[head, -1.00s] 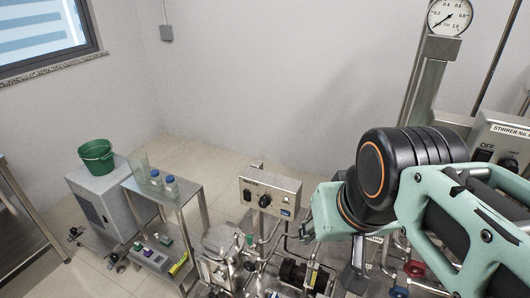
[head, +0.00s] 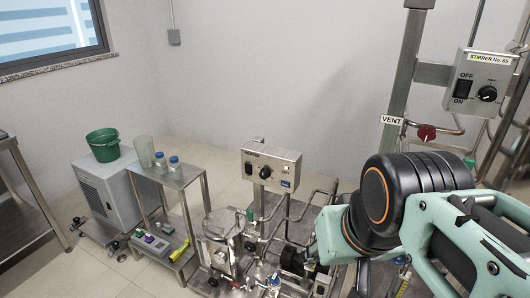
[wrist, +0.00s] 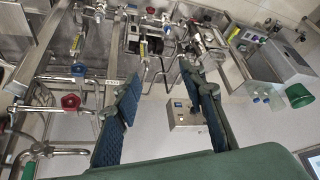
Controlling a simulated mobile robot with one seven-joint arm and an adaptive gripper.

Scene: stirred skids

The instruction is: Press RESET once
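No label reading RESET can be made out. A grey control box (head: 270,168) stands on a post in mid-picture in the head view, with a dark knob, a switch and a small blue-white label. It also appears in the wrist view (wrist: 184,117), beyond my fingers. A second box (head: 482,80), marked STIRRER No. 65, is at the upper right with an OFF/ON switch and a knob. My gripper (wrist: 160,76) is open and empty, its two dark-blue-padded fingers wide apart. It touches neither box. In the head view my arm hides part of the skid.
Steel pipes, a vessel (head: 224,225) and a red valve handle (head: 427,132) crowd the skid. A shelf stand (head: 180,178) with blue-capped bottles and a grey cabinet (head: 103,190) with a green bucket (head: 103,144) stand left. Some tiled floor between them is clear.

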